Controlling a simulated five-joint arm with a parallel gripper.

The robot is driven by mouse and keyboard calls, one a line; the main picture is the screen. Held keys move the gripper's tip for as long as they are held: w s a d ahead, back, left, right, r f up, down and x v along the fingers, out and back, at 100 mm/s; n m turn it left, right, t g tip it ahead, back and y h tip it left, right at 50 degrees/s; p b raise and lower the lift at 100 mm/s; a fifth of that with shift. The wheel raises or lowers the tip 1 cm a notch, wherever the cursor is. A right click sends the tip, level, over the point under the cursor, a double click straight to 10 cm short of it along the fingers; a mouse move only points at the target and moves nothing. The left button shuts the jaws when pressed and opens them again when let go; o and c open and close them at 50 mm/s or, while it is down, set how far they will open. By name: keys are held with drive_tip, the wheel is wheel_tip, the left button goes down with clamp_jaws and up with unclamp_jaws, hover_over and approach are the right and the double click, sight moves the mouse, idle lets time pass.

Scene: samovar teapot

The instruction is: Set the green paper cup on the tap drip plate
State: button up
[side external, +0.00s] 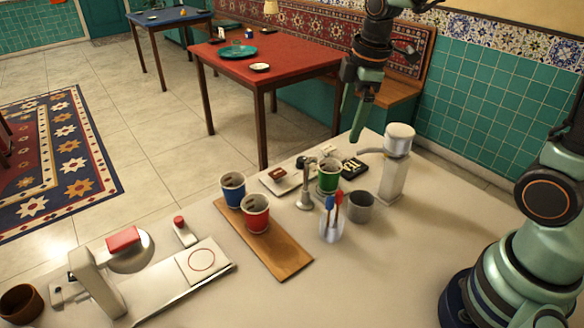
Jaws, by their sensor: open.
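The green paper cup (329,178) stands upright near the back of the pale counter, behind a glass of stirrers. A flat pale plate with a red ring (201,262) lies at the front left, beside a pale tap-like stand (97,284); it looks like the tap drip plate. The ring area is bare. My gripper (352,125) hangs fingers-down above and slightly right of the green cup in the picture. Its green fingers are apart, with nothing between them.
A blue cup (233,188) and a red cup (256,213) stand on a wooden board (290,262) between the green cup and plate. The stirrer glass (331,227), grey cup (361,207), chrome piece (305,193) and pale column (394,177) crowd the green cup. The front right counter is clear.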

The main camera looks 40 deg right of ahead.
drive_tip(key=s+a+r+m+t, duration=0.1)
drive_tip(key=s+r+m+t, duration=0.2)
drive_tip(key=s+m, duration=0.7)
drive_tip(key=shift+r+m, duration=0.4)
drive_tip(key=shift+m, duration=0.2)
